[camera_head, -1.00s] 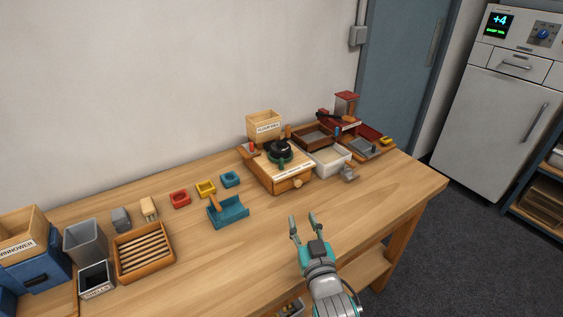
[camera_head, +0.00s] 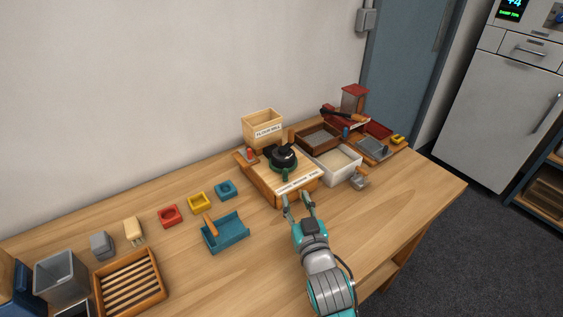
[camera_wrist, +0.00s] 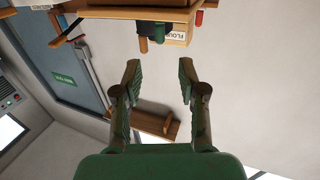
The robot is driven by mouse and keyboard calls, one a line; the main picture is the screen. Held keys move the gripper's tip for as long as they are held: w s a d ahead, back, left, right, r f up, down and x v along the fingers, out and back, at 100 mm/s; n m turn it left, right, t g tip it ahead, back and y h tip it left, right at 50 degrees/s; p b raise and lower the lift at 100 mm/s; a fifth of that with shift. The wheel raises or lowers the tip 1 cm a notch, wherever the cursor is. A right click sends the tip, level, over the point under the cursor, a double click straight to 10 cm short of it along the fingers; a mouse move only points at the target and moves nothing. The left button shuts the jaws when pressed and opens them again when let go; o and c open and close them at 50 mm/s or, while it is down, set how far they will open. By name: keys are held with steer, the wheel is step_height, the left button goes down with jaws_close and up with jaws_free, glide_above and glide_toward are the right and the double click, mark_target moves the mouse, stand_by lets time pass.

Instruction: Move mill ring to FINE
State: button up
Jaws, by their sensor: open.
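The flour mill (camera_head: 262,184) is a wooden box on the bench with a white label strip on its front edge. On its top sits a black round millstone part with a green ring (camera_head: 285,170) around its lower edge and a small green tab toward the front. A pale hopper box marked FLOUR MILL (camera_head: 262,130) stands behind it. My gripper (camera_head: 297,200) is open and empty, just in front of the mill's front edge. In the wrist view the open fingers (camera_wrist: 160,82) have nothing between them, and the mill's green tab (camera_wrist: 159,32) shows beyond them.
A white tray (camera_head: 331,176) and a brown sieve box (camera_head: 306,143) stand right of the mill. A teal scoop tray (camera_head: 226,236) and small red (camera_head: 169,215), yellow (camera_head: 199,202) and blue (camera_head: 226,188) cups lie to the left. The bench front (camera_head: 400,215) is clear.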

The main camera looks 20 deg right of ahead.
mark_target(286, 174)
steer(key=w, duration=1.1)
steer(key=shift+w+d, duration=0.2)
steer(key=shift+d, duration=0.15)
jaws_close()
